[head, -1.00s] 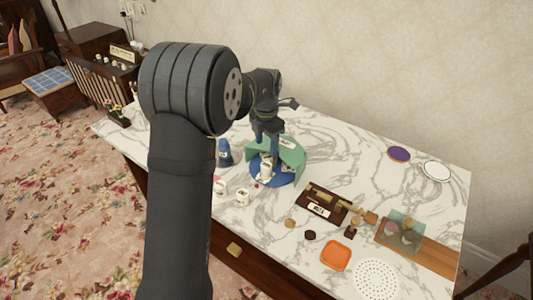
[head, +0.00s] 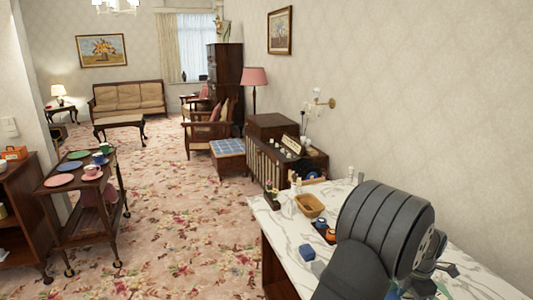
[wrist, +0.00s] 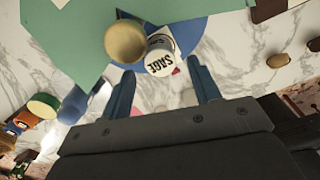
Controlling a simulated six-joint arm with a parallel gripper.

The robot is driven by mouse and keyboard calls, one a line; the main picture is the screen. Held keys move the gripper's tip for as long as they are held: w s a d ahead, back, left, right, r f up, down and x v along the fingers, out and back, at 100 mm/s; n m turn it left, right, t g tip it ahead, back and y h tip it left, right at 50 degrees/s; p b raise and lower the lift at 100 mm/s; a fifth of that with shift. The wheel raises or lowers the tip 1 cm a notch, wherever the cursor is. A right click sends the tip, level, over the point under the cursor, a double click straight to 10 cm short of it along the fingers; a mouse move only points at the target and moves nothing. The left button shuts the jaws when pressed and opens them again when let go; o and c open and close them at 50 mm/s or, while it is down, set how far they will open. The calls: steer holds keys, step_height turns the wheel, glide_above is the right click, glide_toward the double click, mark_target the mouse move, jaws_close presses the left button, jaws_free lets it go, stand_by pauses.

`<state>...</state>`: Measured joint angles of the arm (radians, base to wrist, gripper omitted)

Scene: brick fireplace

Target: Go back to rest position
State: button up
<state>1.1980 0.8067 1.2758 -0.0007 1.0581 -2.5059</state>
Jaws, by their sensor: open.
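My gripper (wrist: 160,70) is open, its two fingers apart and pointing at the table in the wrist view. A white jar labelled "SAGE" (wrist: 162,58) lies in view between and just beyond the fingertips. A tan round cup or lid (wrist: 125,41) is beside it on the left. I see nothing held between the fingers. In the head view my arm covers most of the gripper.
A cart (head: 60,195) with coloured plates stands at left. Carpeted floor (head: 190,230) is clear between cart and table. A patterned wall runs behind the table.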

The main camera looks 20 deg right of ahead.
step_height(320, 180, down, 5)
steer(key=shift+f, duration=0.15)
step_height(320, 180, up, 3)
steer(key=shift+f, duration=0.2)
steer(key=shift+r, duration=0.65)
steer(key=shift+f, duration=0.1)
